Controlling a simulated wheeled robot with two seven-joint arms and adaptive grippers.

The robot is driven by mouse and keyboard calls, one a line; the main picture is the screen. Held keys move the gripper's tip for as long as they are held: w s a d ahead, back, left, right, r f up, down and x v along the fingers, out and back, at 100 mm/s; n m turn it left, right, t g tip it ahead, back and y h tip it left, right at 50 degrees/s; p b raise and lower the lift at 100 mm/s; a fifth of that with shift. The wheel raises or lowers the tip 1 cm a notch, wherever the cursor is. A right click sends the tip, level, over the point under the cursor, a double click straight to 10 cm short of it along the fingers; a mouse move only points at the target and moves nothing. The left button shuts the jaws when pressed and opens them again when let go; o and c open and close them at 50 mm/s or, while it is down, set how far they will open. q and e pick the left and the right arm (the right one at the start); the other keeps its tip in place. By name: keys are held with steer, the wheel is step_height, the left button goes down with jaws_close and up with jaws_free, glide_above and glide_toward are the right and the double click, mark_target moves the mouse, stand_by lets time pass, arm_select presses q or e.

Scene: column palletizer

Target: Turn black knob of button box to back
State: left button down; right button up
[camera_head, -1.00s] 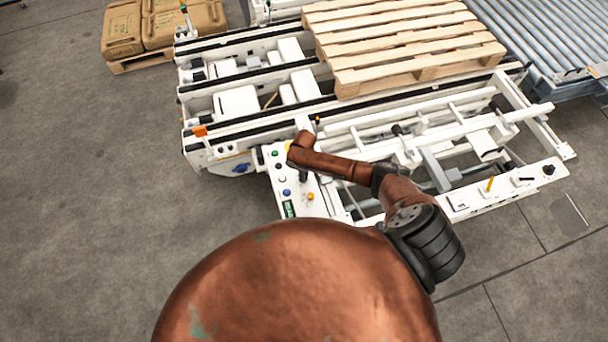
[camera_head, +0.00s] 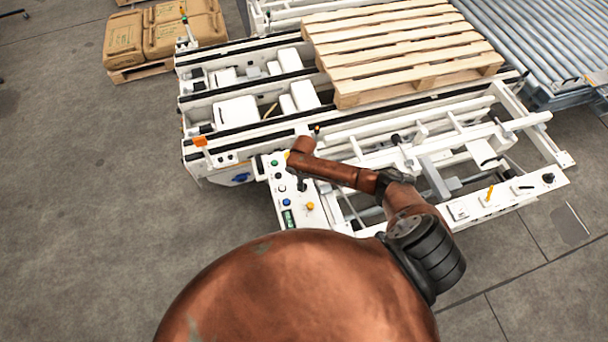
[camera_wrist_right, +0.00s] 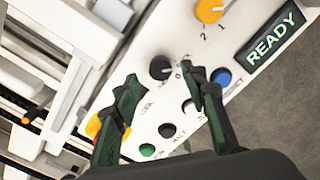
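The button box (camera_wrist_right: 235,25) is a white panel with labelled buttons and knobs; it also shows in the head view (camera_head: 296,215). Its black knob (camera_wrist_right: 160,67) is round with a small light mark, in the upper middle of the right wrist view. My right gripper (camera_wrist_right: 158,75) is open, its two dark green fingers apart on either side of the knob in the picture. I cannot tell whether either finger touches it. In the head view my copper right arm reaches over the box, and the fingers are not clear there. My left gripper is not in view.
Close to the knob are a yellow knob (camera_wrist_right: 208,10), a blue button (camera_wrist_right: 221,77), a green button (camera_wrist_right: 147,150) and a READY display (camera_wrist_right: 272,45). A wooden pallet (camera_head: 400,50) lies on the white conveyor frame behind. Brown sacks (camera_head: 165,30) stand at the back left.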

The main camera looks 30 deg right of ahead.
step_height(320, 180, up, 9)
steer(key=shift+r, duration=0.15)
stand_by(0.6)
